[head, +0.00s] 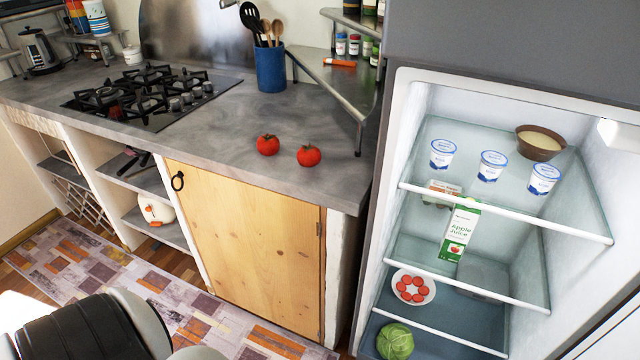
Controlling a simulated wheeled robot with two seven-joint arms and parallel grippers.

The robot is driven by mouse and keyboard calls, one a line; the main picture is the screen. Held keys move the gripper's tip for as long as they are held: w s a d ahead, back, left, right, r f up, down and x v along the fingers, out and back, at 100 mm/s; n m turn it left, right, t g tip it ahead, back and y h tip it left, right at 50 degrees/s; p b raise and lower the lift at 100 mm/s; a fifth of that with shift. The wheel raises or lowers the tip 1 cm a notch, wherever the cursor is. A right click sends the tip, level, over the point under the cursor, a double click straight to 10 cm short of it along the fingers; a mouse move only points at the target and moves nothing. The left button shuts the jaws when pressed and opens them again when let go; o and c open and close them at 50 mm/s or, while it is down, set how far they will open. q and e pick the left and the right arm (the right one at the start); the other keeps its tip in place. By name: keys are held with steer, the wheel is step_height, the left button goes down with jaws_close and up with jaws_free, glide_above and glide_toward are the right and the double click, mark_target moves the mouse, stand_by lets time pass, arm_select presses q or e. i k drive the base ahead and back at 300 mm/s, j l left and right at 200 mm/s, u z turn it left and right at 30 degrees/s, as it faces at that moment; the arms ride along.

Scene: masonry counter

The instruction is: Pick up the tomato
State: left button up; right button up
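Two whole red tomatoes with green tops rest on the grey counter (215,135). One tomato (267,145) is on the left, and the other tomato (309,155) is just to its right, nearer the counter's right end. They stand a little apart, with nothing touching them. Neither of my grippers is in the head view. A dark and grey rounded part at the lower left looks like part of my own body.
A gas hob (140,95) lies left of the tomatoes. A blue utensil holder (270,66) and a metal corner shelf (345,85) stand behind them. The open fridge (395,150) at right holds yogurt cups, a juice carton, a plate of red slices and a cabbage.

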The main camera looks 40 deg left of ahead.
mark_target(268, 145)
steer(key=u, duration=1.55)
